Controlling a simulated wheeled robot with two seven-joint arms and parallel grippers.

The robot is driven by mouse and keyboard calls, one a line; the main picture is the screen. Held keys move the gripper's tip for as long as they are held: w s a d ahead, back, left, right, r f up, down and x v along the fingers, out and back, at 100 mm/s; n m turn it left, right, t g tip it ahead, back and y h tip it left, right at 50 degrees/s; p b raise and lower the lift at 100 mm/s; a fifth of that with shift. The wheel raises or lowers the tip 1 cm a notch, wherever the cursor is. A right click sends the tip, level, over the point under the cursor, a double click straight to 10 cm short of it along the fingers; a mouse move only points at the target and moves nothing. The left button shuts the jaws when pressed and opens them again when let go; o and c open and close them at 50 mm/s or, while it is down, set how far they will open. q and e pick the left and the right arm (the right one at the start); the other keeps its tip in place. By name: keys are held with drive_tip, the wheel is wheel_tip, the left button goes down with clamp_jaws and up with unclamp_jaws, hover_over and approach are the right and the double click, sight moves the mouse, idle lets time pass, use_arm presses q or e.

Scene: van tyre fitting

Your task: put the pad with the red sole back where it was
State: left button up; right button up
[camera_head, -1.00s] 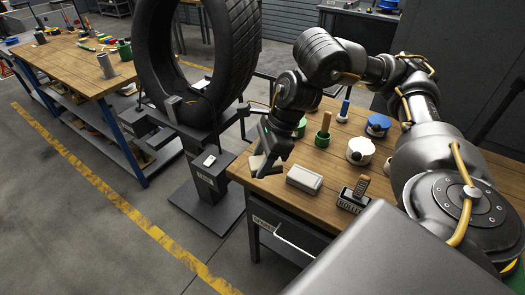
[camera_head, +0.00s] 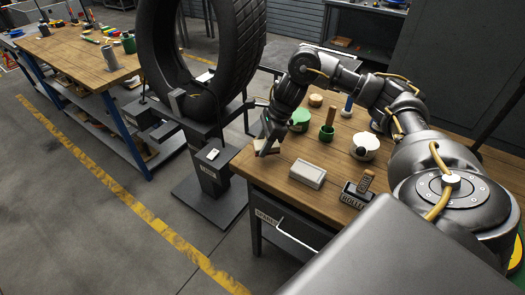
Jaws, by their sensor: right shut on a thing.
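My right gripper (camera_head: 267,146) is over the left end of the wooden bench (camera_head: 285,207), near its left edge. It is shut on a small pale beige thing (camera_head: 262,145), which looks like the pad. The fingers hide much of it, and no red sole shows. I cannot tell whether it touches the bench top. A pale grey block-like box (camera_head: 307,174) lies on the bench to the right of the gripper, apart from it. My left gripper is not in view.
A holder marked ROLLER (camera_head: 357,194), a white round tin (camera_head: 365,146), a green pot with a brown handle (camera_head: 327,132) and a green tin (camera_head: 299,120) stand on the bench. A large tyre (camera_head: 252,50) stands upright on a dark stand (camera_head: 208,203) to the left.

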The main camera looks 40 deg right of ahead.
drive_tip(key=shift+w+d+f, duration=0.1)
drive_tip(key=shift+f, duration=0.85)
drive_tip(key=shift+w+d+f, duration=0.1)
drive_tip(key=shift+f, duration=0.8)
drive_tip(key=shift+f, duration=0.2)
drive_tip(key=o, duration=1)
drive_tip(key=shift+r, duration=0.1)
drive_tip(key=shift+c, duration=0.2)
drive_tip(key=shift+r, duration=0.1)
drive_tip(key=shift+r, duration=0.25)
drive_tip(key=p+v, duration=0.1)
drive_tip(key=v, duration=1)
drive_tip(key=shift+s+d+r+p, duration=0.1)
drive_tip(key=shift+d+r+p, duration=0.05)
drive_tip(key=shift+r+p, duration=0.2)
